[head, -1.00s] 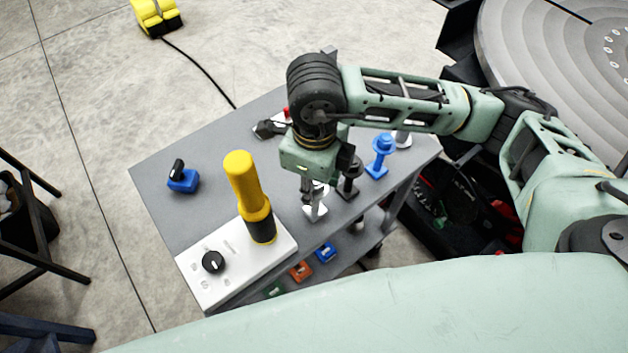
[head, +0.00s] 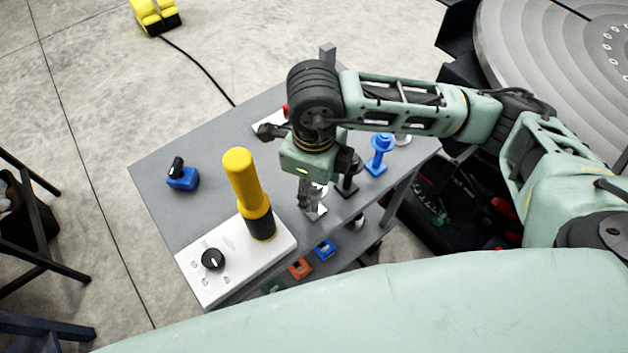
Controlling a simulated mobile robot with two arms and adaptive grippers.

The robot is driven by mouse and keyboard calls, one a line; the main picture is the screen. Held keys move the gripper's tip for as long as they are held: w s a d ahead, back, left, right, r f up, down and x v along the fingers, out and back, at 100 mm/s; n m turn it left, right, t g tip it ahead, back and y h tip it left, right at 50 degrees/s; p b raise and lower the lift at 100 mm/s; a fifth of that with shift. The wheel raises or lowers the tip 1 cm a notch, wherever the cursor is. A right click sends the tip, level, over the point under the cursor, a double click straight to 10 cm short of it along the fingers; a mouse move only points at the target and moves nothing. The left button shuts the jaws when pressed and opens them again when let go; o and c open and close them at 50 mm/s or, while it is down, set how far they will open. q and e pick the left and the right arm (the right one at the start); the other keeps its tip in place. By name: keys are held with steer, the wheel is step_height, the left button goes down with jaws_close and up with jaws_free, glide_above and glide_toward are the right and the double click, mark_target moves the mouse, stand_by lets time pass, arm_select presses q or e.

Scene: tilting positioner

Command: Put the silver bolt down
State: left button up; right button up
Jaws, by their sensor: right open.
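The silver bolt (head: 316,209) stands upright in a light stand on the grey table, near its front edge. Its upper part is mostly hidden by my right gripper (head: 311,197), which points down over it. The jaws are open around or just beside the bolt; I cannot tell whether they touch it. My left gripper is not in view.
A dark bolt on a stand (head: 348,182) and a blue one (head: 380,155) stand close to the right. A yellow-handled tool (head: 247,190) and a white control box (head: 236,258) are at the left front. A blue block with a black knob (head: 183,177) stands further left.

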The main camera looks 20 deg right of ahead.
steer(key=shift+r, duration=0.4)
step_height(320, 180, up, 12)
steer(key=b, duration=0.2)
steer(key=shift+s+f+b, duration=0.2)
steer(key=shift+f+b, duration=0.05)
steer(key=shift+b, duration=0.05)
